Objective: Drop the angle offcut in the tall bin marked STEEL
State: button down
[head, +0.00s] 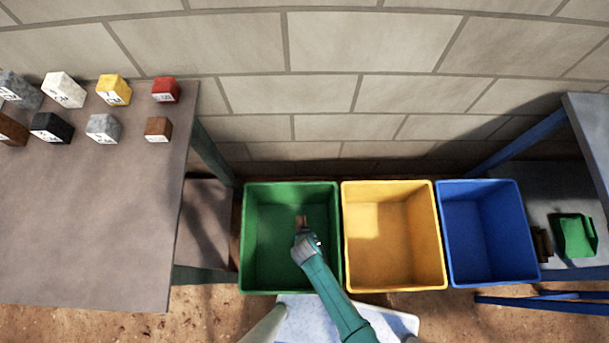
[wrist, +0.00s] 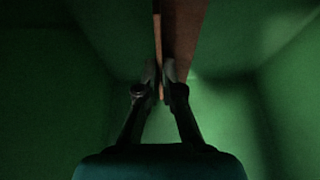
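My gripper (head: 303,236) points down over the green bin (head: 262,225). In the wrist view its two fingers (wrist: 162,80) are shut on the angle offcut (wrist: 183,35), a rusty brown piece with a lighter edge. The offcut also shows in the head view as a small brown end (head: 301,221) beyond the fingers. Green walls surround the gripper and offcut in the wrist view. I cannot tell how far the offcut is above the bin floor. No STEEL marking is readable on any bin.
A yellow bin (head: 417,240) and a blue bin (head: 489,230) stand to the right of the green one. A grey table (head: 90,220) at left carries several labelled blocks. A right-hand stand holds a green scoop-like object (head: 575,236). A block wall (head: 330,90) is behind.

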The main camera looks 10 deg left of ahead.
jog(key=shift+f, duration=2.15)
jog(key=c, duration=1.3)
grip_release()
jog(key=shift+s+r, duration=0.1)
jog(key=v, duration=1.2)
